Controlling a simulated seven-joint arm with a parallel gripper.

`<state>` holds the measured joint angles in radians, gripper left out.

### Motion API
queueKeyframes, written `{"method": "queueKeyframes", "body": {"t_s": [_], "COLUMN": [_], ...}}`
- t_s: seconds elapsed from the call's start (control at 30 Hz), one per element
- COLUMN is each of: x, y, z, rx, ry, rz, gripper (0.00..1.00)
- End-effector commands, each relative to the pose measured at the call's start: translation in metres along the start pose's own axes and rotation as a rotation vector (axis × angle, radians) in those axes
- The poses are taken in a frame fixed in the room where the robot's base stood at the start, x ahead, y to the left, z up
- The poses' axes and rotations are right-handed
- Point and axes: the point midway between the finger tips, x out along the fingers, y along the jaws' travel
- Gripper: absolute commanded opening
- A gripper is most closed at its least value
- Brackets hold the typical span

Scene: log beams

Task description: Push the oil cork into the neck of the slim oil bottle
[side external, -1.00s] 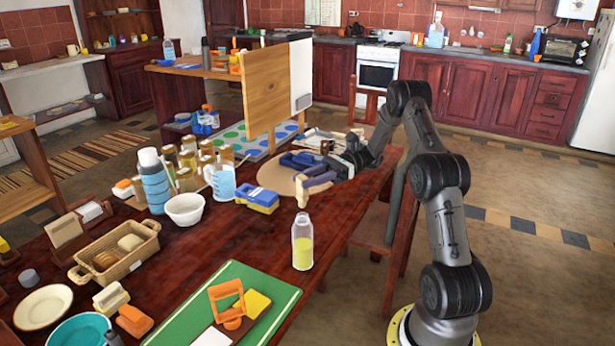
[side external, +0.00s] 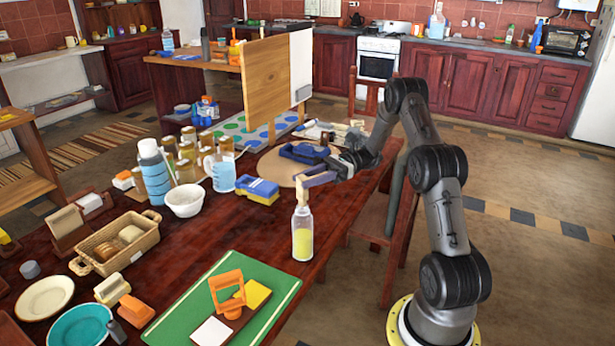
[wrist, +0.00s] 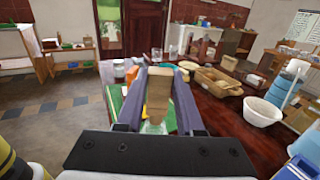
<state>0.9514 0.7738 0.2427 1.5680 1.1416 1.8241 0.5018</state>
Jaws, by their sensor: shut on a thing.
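The slim oil bottle (side external: 302,238) is clear with yellow liquid in its lower part. It stands upright near the right edge of the table. My gripper (side external: 303,183) is shut on the oil cork (side external: 302,194), a tan tapered block, directly above the bottle. The cork's lower end meets the bottle neck in the side view; how deep it sits I cannot tell. In the wrist view the cork (wrist: 158,92) is between my two purple-grey fingers, with part of the clear bottle (wrist: 155,127) showing below it.
A green board (side external: 262,277) with an orange-handled piece (side external: 228,290) lies in front of the bottle. A blue and yellow sponge-like block (side external: 258,190), a white bowl (side external: 185,201) and a measuring jug (side external: 219,172) stand to the left. A bread basket (side external: 118,243) is farther left.

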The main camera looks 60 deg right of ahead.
Motion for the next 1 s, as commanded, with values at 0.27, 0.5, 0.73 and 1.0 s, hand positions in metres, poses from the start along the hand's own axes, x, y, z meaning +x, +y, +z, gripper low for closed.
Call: {"method": "queueKeyframes", "body": {"t_s": [0.27,0.5,0.73,1.0], "x": [0.0,0.0,0.0,0.0], "y": [0.0,0.0,0.0,0.0], "z": [-0.008,-0.014,-0.02,-0.023], "rx": [0.001,0.0,0.0,0.0], "ry": [0.0,0.0,0.0,0.0], "rz": [0.0,0.0,0.0,0.0], "gripper": [0.0,0.0,0.0,0.0]}}
